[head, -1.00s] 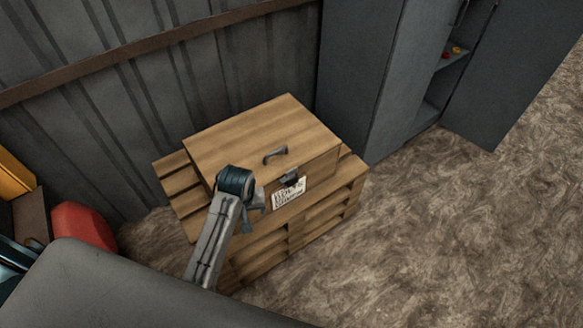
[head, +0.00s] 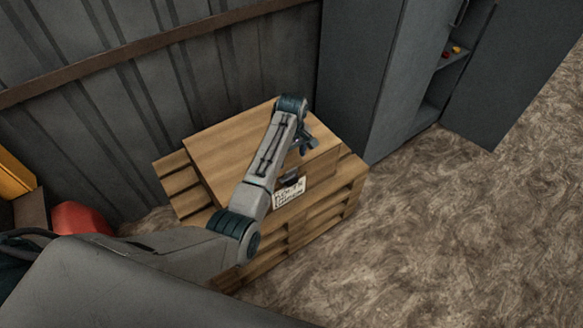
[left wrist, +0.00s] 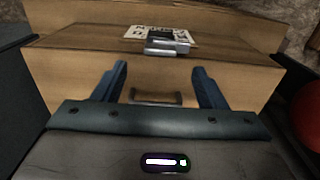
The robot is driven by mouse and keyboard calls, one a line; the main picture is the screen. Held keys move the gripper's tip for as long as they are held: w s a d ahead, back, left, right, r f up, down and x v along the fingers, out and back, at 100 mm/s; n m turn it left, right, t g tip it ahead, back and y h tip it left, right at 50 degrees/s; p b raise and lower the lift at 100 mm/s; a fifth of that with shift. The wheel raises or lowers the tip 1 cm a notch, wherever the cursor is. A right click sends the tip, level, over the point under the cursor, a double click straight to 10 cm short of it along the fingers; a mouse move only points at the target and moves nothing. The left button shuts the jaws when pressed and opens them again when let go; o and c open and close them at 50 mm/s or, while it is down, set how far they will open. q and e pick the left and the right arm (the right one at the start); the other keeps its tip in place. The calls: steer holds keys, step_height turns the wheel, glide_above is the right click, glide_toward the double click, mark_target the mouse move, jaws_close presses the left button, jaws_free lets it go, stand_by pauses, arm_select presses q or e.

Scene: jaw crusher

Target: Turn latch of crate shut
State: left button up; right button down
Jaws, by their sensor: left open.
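The wooden crate (head: 235,140) has its lid down and sits on a pallet (head: 335,205). Its dark metal latch (head: 290,179) is at the front edge, above a white label (head: 289,198); my left arm partly covers that area. The latch also shows in the left wrist view (left wrist: 167,43). I cannot tell its turn angle. My left gripper (head: 304,142) is over the lid, behind the latch. In the left wrist view its fingers (left wrist: 160,84) are apart and empty, with the lid handle (left wrist: 155,97) showing between them. My right gripper is not in view.
A grey cabinet (head: 360,75) with an open door (head: 525,70) stands to the right of the crate. A corrugated wall (head: 130,120) is behind. A red object (head: 78,217) lies at the left. The floor (head: 450,240) in front and right is clear.

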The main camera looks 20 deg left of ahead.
mark_target(291, 170)
arm_select(q)
step_height(291, 170, down, 7)
steer(key=shift+r, duration=0.1)
stand_by(0.3)
steer(key=c, duration=1)
